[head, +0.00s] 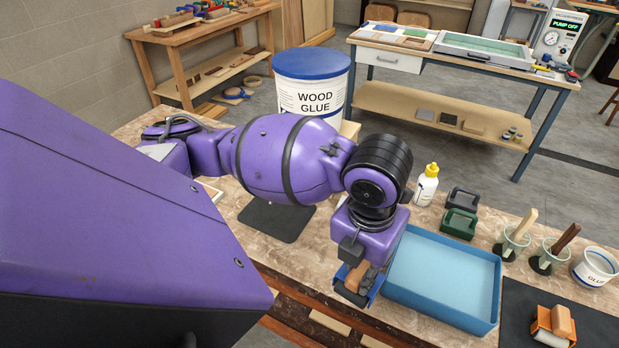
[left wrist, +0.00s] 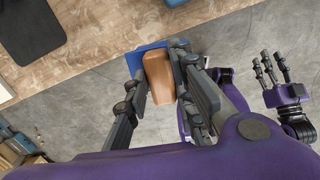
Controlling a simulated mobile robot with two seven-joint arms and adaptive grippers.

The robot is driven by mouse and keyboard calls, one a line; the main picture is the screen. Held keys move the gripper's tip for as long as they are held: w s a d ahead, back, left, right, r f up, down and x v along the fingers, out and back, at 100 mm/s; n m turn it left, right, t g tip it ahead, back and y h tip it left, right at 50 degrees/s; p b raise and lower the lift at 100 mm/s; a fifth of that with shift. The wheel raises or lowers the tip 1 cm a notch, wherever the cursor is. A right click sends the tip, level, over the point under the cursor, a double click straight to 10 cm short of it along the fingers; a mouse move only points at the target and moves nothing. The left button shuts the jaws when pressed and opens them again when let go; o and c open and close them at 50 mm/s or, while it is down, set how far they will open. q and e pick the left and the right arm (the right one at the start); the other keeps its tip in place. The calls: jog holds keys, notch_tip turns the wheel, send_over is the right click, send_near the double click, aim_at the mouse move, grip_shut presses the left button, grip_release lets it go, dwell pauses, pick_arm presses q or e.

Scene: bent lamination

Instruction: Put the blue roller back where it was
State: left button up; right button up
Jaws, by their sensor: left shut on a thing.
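My left gripper (head: 356,280) is shut on the blue roller (head: 374,290). It holds the roller by its tan wooden handle, in the air off the table's front edge, just left of the blue tray (head: 392,290). The left wrist view shows the handle between the fingers of the left gripper (left wrist: 160,85). The blue part (left wrist: 143,57) sticks out beyond it, mostly hidden by the handle and a finger. My right gripper (left wrist: 268,68) shows in the left wrist view, off to the right over the floor, its black fingers apart and empty.
An orange roller (head: 542,322) lies on a dark mat (head: 598,325) at the front right. Green (head: 459,224) and black (head: 463,200) blocks, a glue bottle (head: 426,186), brush cups and a glue tub (head: 595,268) stand around the tray. A dark pad (head: 275,222) lies left, partly behind my arm.

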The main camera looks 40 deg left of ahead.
pick_arm(q)
jog(key=shift+s+a+r+n, duration=0.15)
jog(key=shift+s+a+n, duration=0.35)
jog(key=shift+a, duration=0.1)
jog(key=shift+a+n, duration=0.25)
jog(key=shift+n, duration=0.05)
jog(key=w+a+f, duration=0.3)
jog(key=f, duration=0.1)
jog(key=w+a+f, duration=0.3)
jog(key=w+f, duration=0.1)
jog(key=w+a+f, duration=0.2)
jog(key=w+f, duration=0.2)
jog(key=f, duration=0.1)
jog(key=shift+a, duration=0.4)
jog(key=shift+f, duration=0.15)
